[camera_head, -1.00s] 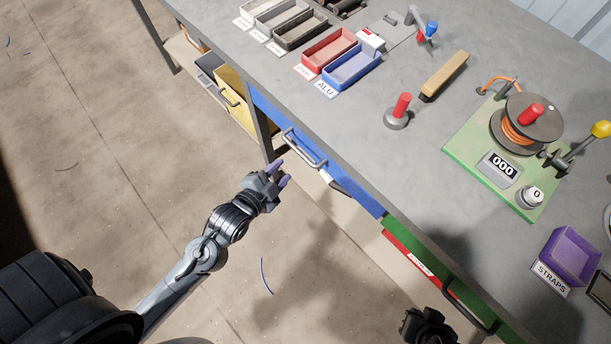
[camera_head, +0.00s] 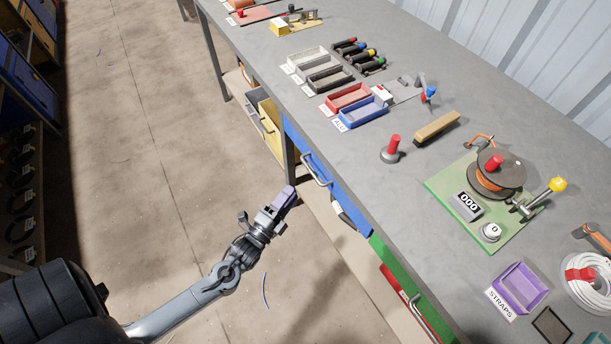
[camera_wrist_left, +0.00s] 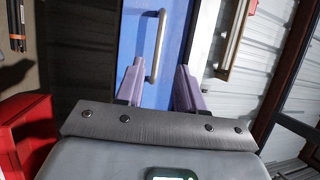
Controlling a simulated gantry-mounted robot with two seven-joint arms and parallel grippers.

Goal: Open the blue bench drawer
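The blue drawer (camera_head: 345,200) sits under the front edge of the bench and looks shut, with a grey bar handle (camera_head: 316,170). My left gripper (camera_head: 290,192) is in front of the drawer, just left of and below the handle, apart from it. In the left wrist view the blue drawer front (camera_wrist_left: 180,45) is ahead, and the handle (camera_wrist_left: 159,45) runs nearly upright. My left gripper's purple fingers (camera_wrist_left: 160,80) are spread, with the handle's lower end between them in the picture. I cannot tell the remaining depth. My right gripper is not in view.
A green drawer (camera_head: 385,255) and a red drawer (camera_head: 393,280) are right of the blue one; a yellow bin (camera_head: 270,125) is to its left. The bench top (camera_head: 300,120) carries trays and a spool jig (camera_head: 440,185). The floor (camera_head: 180,190) beside my arm is clear.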

